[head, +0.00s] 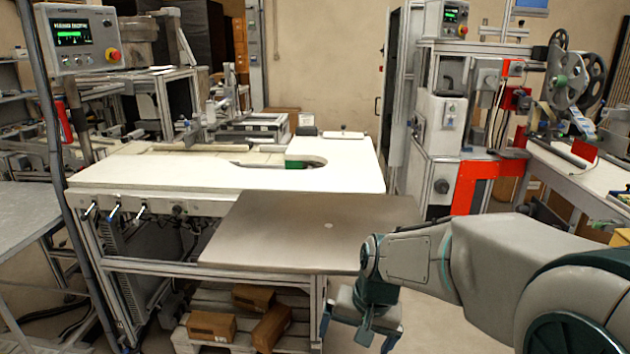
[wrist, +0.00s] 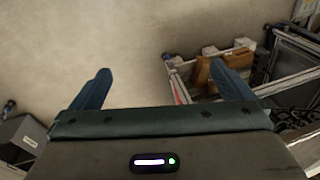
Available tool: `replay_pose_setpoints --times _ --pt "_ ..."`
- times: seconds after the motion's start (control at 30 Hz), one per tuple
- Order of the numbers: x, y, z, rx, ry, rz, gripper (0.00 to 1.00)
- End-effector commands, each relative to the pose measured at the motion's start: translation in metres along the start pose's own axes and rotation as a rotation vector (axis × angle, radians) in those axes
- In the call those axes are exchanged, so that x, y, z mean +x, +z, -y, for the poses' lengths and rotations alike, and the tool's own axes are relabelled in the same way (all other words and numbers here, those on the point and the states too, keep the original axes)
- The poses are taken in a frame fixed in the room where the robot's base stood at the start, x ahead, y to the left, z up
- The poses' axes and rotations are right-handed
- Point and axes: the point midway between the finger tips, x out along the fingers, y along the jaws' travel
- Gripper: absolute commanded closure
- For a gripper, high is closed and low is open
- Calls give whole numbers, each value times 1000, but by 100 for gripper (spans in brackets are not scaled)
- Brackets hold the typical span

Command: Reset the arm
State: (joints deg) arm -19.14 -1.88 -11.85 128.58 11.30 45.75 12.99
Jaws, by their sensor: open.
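My gripper (head: 362,335) hangs at the end of my arm at the lower right of the head view, pointing down beside the front right corner of the grey-brown table panel. Its fingers are blue and spread apart. In the wrist view my gripper (wrist: 162,88) also shows open, with bare floor between the two fingers. Nothing is held between them.
The grey-brown panel (head: 290,232) juts out before the white worktable (head: 180,178). Cardboard boxes (head: 253,297) lie on a pallet below it. A machine with reels (head: 575,75) stands at the right. Open floor (wrist: 120,40) lies below my gripper.

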Motion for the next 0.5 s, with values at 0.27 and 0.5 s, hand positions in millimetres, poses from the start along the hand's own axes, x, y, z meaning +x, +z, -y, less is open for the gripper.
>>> replay_pose_setpoints --times 0.27,0.5 --pt "-114 48 -41 -136 54 -92 0" --pt "-154 78 -65 -213 130 -141 0"
